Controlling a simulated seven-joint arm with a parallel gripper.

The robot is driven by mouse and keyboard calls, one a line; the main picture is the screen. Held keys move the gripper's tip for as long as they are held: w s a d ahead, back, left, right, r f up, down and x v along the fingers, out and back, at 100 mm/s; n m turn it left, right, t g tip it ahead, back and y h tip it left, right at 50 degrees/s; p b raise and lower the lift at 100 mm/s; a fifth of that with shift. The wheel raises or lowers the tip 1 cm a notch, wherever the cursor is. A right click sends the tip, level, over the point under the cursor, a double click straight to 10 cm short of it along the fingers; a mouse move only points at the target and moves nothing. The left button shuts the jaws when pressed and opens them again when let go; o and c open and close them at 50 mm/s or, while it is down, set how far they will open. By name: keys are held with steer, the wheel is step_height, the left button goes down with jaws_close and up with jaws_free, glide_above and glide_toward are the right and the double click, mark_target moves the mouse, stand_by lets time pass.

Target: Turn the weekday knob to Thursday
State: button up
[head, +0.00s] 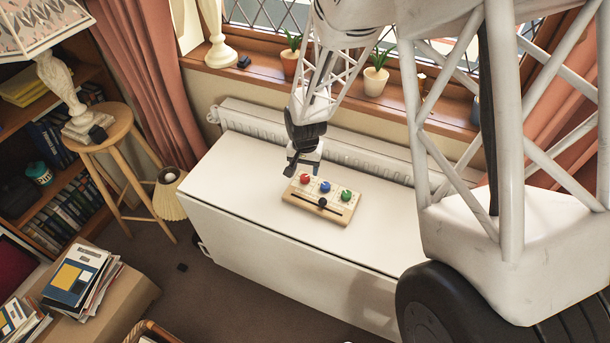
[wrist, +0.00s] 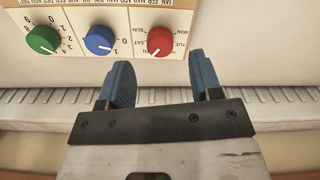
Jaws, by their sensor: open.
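The weekday knob (wrist: 160,41) is the red one, with weekday labels printed around it. Its white pointer mark faces down and slightly left in the wrist view; the label it meets is too small to read surely. In the head view the red knob (head: 305,178) is at the left end of the wooden calendar board (head: 341,217). My gripper (wrist: 160,72) is open and empty. Its two blue fingers are apart, below the red knob in the wrist view, not around it. In the head view my gripper (head: 303,162) hangs just behind the board's left end.
A blue knob (wrist: 99,40) and a green knob (wrist: 43,40) sit in a row with the red one. A black slider (head: 322,202) lies along the board's front. The white cabinet top (head: 240,175) is otherwise clear; a radiator (head: 260,122) runs behind it.

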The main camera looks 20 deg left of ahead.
mark_target(305, 177)
steer(key=shift+f, duration=2.15)
steer(key=shift+c, duration=0.4)
steer(key=c, duration=0.9)
steer(key=shift+o, duration=0.2)
steer(key=shift+n, duration=0.5)
steer(key=n, duration=0.2)
steer(key=shift+n, duration=2)
